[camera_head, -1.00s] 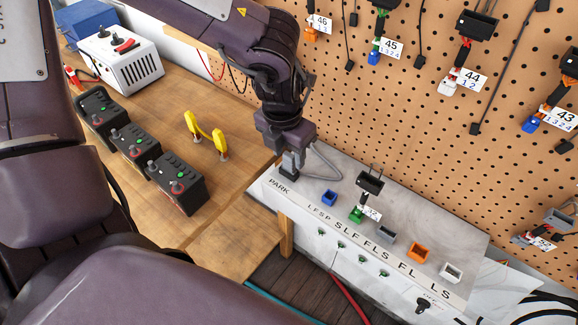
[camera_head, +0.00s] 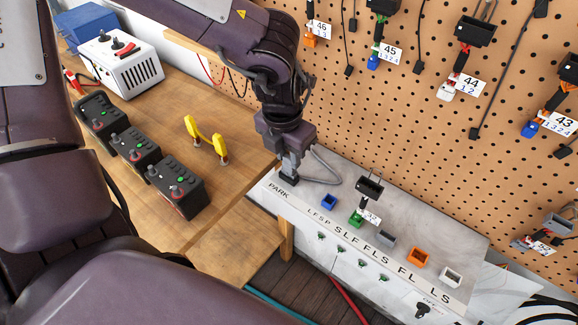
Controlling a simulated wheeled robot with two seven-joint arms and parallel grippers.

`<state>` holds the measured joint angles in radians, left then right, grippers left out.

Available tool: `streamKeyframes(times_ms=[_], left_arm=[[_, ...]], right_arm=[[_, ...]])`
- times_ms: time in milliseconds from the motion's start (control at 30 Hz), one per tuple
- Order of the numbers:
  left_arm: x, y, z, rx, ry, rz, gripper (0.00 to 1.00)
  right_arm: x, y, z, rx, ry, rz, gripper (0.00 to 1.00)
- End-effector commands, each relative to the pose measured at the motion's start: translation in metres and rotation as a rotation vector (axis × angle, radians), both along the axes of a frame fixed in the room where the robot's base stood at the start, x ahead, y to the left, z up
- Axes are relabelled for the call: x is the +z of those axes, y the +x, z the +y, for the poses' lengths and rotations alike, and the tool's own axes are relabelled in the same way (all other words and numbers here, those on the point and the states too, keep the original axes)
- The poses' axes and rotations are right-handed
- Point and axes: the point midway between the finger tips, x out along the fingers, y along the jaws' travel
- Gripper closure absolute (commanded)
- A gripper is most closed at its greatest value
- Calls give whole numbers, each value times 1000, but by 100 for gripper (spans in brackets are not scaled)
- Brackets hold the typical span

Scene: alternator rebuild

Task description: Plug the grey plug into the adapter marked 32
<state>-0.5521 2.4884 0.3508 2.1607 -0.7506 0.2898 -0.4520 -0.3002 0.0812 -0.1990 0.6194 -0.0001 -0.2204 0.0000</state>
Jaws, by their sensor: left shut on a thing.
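My left gripper (camera_head: 291,164) points down at the PARK end of the light-grey bench panel (camera_head: 325,178), shut on a small dark grey plug (camera_head: 289,177). A grey cable (camera_head: 326,172) loops from beside the gripper to the panel. The plug sits at or just above the panel; contact is unclear. A black adapter (camera_head: 369,187) with a short lead and white tag stands over the green socket (camera_head: 355,219), to the right of the gripper. Its tag is too small to read surely; it may be 32. My right gripper is not in view.
Blue (camera_head: 329,202), grey (camera_head: 387,239), orange (camera_head: 418,257) and white (camera_head: 450,276) sockets line the panel. Tagged adapters hang on the pegboard (camera_head: 400,125) behind.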

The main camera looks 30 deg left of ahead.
Motion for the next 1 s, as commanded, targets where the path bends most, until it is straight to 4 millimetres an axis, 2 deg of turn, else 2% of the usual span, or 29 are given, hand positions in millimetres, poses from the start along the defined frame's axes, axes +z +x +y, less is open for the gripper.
streamKeyframes(times_ms=[1000], left_arm=[[36,0,0,0,0,-1,94]], right_arm=[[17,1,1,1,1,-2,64]])
